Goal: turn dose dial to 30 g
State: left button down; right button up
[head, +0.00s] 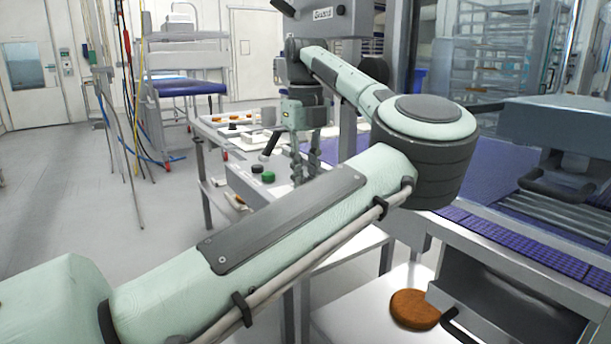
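A pale grey control box (285,190) stands at the middle left of the head view, beyond my forearm. On its top are a black knob (257,169), a green button (268,177) and a grey lever (269,146). I cannot tell which part is the dose dial, and no scale or 30 g mark is readable. My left gripper (306,170) points down over the right part of the box. Its two dark fingers look apart, with nothing seen between them. The spot under the fingertips is partly hidden by my arm. My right gripper is out of view.
A blue conveyor belt (490,185) runs at the right. A brown round (413,309) lies on a white surface at bottom right. A table with brown pieces (240,117) stands behind the box. A grey machine head (325,18) is above. The floor (60,190) at left is open.

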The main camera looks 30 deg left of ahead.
pick_arm(q)
jog(key=shift+m, duration=0.4)
jog(key=m, duration=0.3)
jog(key=shift+m+b, duration=0.3)
jog(key=shift+b, duration=0.05)
jog(key=m+b, duration=0.1)
jog(key=m, duration=0.4)
jog(key=shift+m, duration=1.3)
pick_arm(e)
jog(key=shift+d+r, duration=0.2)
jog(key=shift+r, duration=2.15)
pick_arm(q)
jog(key=shift+r, duration=0.1)
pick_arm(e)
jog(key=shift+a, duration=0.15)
pick_arm(q)
jog(key=c, duration=1.4)
grip_release()
jog(key=shift+c, duration=0.2)
